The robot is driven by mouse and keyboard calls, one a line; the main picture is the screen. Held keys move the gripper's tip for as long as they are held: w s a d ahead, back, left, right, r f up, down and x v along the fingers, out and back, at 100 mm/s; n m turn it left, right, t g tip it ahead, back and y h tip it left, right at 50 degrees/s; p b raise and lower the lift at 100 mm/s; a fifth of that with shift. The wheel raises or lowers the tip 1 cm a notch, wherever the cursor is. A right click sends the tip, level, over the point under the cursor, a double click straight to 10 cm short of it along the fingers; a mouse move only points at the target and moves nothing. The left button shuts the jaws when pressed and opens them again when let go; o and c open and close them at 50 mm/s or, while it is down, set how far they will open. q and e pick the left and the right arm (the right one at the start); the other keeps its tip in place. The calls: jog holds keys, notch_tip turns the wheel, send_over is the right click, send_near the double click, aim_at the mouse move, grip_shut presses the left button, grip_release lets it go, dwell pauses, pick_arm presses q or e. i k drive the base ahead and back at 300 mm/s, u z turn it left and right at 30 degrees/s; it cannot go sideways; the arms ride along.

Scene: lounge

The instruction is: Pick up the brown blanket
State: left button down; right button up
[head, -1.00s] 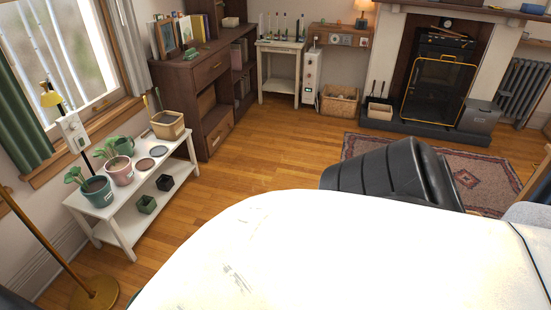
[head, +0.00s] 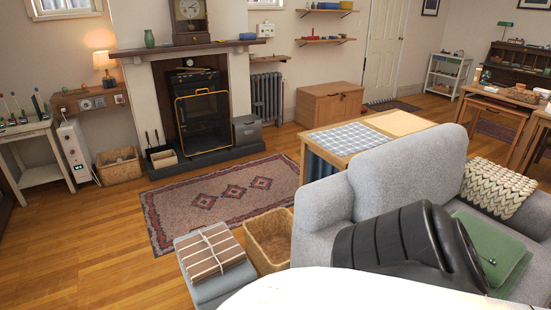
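A folded brown blanket with pale stripes (head: 207,262), tied with light string, lies on a grey-blue padded stool (head: 205,292) at the lower middle of the head view. It may be the brown blanket of the task; no other brown blanket shows. Neither of my grippers is in view. A black part, likely one of my arm links, is at the lower right and hides part of the grey armchair. My white body covers the bottom edge and hides the stool's lower front.
A wicker basket (head: 270,240) stands right of the stool, against the grey armchair (head: 400,175). A green folded cloth (head: 492,250) and a cream knitted cushion (head: 496,188) are on the armchair. The patterned rug (head: 218,200) and wooden floor (head: 110,255) to the left are clear.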

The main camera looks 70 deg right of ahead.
aim_at(204, 256)
jog(key=z, duration=0.35)
jog(key=i, duration=0.4)
jog(key=z, duration=0.55)
jog(key=i, duration=2)
jog(key=z, duration=2.8)
